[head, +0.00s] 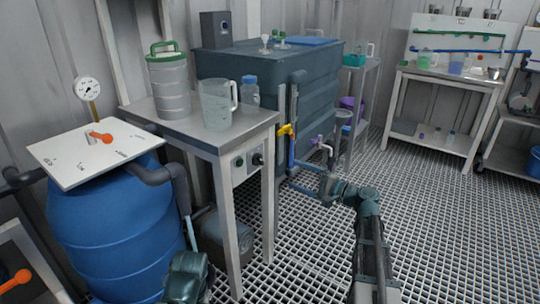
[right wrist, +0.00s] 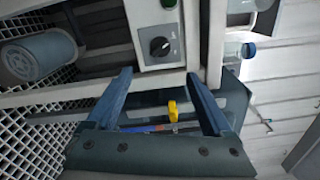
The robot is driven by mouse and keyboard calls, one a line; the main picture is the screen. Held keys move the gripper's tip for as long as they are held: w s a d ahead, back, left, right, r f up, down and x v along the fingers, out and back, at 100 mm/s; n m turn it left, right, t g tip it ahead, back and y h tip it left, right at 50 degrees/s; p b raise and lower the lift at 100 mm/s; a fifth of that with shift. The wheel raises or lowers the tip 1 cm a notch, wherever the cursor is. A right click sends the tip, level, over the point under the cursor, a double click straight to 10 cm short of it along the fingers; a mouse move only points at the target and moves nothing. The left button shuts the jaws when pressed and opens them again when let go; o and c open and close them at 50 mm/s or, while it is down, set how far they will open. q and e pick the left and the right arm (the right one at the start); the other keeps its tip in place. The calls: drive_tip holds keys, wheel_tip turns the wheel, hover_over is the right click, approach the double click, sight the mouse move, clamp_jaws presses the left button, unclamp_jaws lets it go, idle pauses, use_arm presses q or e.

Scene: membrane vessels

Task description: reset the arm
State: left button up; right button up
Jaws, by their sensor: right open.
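My right arm (head: 368,235) reaches in from the lower right of the head view. Its gripper (head: 328,187) is in front of the big dark tank, near the pipes, over the grated floor. In the right wrist view the two fingers of the gripper (right wrist: 160,88) stand wide apart with nothing held between them. A yellow valve handle (right wrist: 173,110) shows beyond the gap; I cannot tell how far. A dark teal part of my left arm (head: 187,278) shows at the bottom of the head view; its gripper is not visible.
A steel table (head: 205,133) holds a ribbed canister (head: 170,88) and a clear jug (head: 216,105). The dark tank (head: 262,80) with its yellow valve (head: 286,130) stands behind. A blue barrel (head: 105,225) is at left. Grated floor (head: 450,220) at right is open.

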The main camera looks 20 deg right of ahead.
drive_tip(key=s+a+f+n+g+h+p, duration=0.1)
drive_tip(key=s+a+f+n+g, duration=0.25)
drive_tip(key=a, duration=0.45)
drive_tip(key=s+a+f+n+g+h+p, duration=0.1)
drive_tip(key=s+a+f+n+g, duration=0.3)
drive_tip(key=a, duration=0.4)
drive_tip(key=s+a+f+n+g+p, duration=0.1)
drive_tip(key=s+a+f+n+g, duration=0.1)
drive_tip(key=s+a+f+g, duration=0.45)
drive_tip(key=s+a+f+n+h+p, duration=0.2)
drive_tip(key=s+a+n+h+p, duration=0.1)
drive_tip(key=s+n+h, duration=0.65)
wheel_tip(320, 180, up, 38)
drive_tip(key=s+m+p, duration=0.1)
drive_tip(key=m+p, duration=0.1)
drive_tip(key=p, duration=3.6)
drive_tip(key=shift+s+h, duration=0.35)
drive_tip(key=shift+s, duration=0.05)
drive_tip(key=shift+d, duration=0.1)
